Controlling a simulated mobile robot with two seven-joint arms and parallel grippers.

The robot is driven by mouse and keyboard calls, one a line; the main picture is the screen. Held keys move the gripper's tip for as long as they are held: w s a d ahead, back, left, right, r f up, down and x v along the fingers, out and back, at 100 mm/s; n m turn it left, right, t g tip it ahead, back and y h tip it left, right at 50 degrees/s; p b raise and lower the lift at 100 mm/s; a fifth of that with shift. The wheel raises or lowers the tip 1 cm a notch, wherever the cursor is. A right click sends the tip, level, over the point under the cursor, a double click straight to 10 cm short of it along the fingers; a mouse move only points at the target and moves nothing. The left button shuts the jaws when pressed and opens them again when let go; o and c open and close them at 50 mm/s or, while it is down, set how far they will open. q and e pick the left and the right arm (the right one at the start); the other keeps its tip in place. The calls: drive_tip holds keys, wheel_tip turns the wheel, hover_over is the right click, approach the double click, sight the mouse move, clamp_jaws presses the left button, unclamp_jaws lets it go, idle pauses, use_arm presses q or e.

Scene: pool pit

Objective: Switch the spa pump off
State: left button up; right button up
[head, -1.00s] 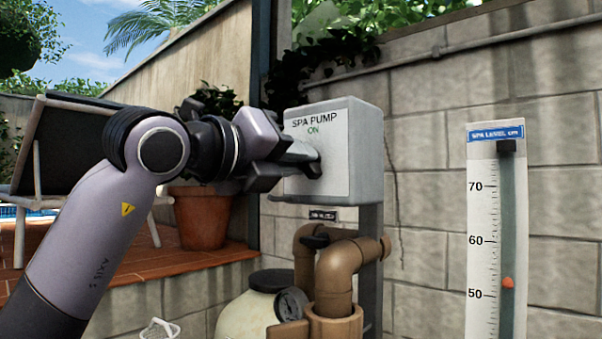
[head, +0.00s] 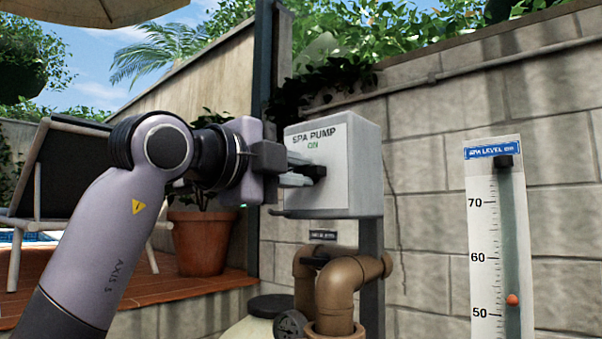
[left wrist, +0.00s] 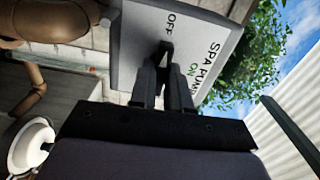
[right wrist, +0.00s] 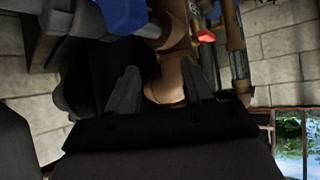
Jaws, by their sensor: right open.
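The grey spa pump switch box (head: 352,165) is on a post by the block wall. Its white face reads SPA PUMP ON in the head view. The left wrist view shows OFF at the other end of the face (left wrist: 196,35). A black switch lever (head: 319,171) sticks out of the face, also seen in the left wrist view (left wrist: 165,52). My left gripper (head: 304,172) is at the lever, its fingers close together on either side of it. My right gripper (right wrist: 162,85) is open and empty, in front of brown pipework.
Brown pipes (head: 338,290) and a gauge (head: 290,325) stand below the box. A spa level scale (head: 496,240) with an orange marker is at right. A potted plant (head: 203,243) and a lounger (head: 68,180) are behind my left arm.

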use_arm(q)
drive_tip(key=o, duration=0.5)
drive_tip(key=b+v, duration=0.4)
drive_tip(key=v, duration=0.3)
drive_tip(key=shift+r, duration=0.1)
idle(0.4)
